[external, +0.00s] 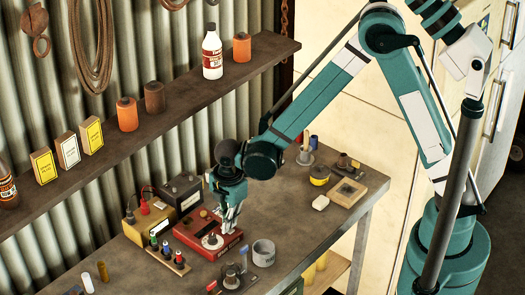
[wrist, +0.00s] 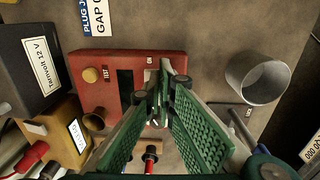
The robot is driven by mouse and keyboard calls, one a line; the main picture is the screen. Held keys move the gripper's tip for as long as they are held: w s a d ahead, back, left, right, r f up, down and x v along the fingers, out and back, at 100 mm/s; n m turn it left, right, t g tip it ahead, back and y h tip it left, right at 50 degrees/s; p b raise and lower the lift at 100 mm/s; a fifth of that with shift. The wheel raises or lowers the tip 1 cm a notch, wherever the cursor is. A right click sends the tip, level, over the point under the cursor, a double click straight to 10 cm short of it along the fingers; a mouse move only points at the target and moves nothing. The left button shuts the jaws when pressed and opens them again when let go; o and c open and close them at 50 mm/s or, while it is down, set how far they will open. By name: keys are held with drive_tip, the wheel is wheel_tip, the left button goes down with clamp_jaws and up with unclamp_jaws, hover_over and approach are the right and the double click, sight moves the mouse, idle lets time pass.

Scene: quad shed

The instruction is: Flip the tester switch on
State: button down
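The tester is a red box on the bench (external: 190,238), with a gauge window, a round knob and a label reading TEST. In the wrist view the red tester (wrist: 105,65) lies left of and beyond my fingers, with an ON label near its right end. My gripper (external: 230,230) points down at the tester's right end. In the wrist view its fingertips (wrist: 163,88) are drawn together beside the ON label, with nothing visibly held. The fingertips cover the switch area, so the switch's position and any contact are hidden.
A grey cup (external: 263,252) stands right of the tester. A yellow battery box (external: 146,226) and a dark box (external: 180,193) stand to its left. A small rack with coloured-topped pieces (external: 168,260) sits in front.

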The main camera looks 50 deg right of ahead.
sight(232, 231)
drive_tip(key=shift+s, duration=0.4)
drive_tip(key=shift+s+r+p, duration=0.2)
drive_tip(key=shift+r+p, duration=0.1)
drive_tip(key=shift+r, duration=1.05)
drive_tip(key=shift+s+r+p, duration=0.15)
drive_tip(key=shift+r+p, duration=0.1)
drive_tip(key=shift+r, duration=1.05)
wheel_tip(232, 231, up, 8)
drive_tip(key=s, duration=0.1)
drive_tip(key=shift+r, duration=0.25)
drive_tip(key=shift+s, duration=0.1)
drive_tip(key=s+d+r+m+t+b, duration=0.25)
drive_tip(key=d+r+m, duration=0.25)
drive_tip(key=d, duration=0.6)
drive_tip(key=s+d+m+t+b, duration=0.2)
drive_tip(key=s+d+m+b, duration=0.2)
drive_tip(key=d, duration=0.7)
drive_tip(key=s+d+m+t+b, duration=0.2)
drive_tip(key=s+d+m+b, duration=0.2)
drive_tip(key=s+d+m, duration=0.5)
drive_tip(key=s+d, duration=0.3)
drive_tip(key=shift+d+f+b, duration=0.15)
drive_tip(key=shift+f+b, duration=0.1)
drive_tip(key=shift+b, duration=0.05)
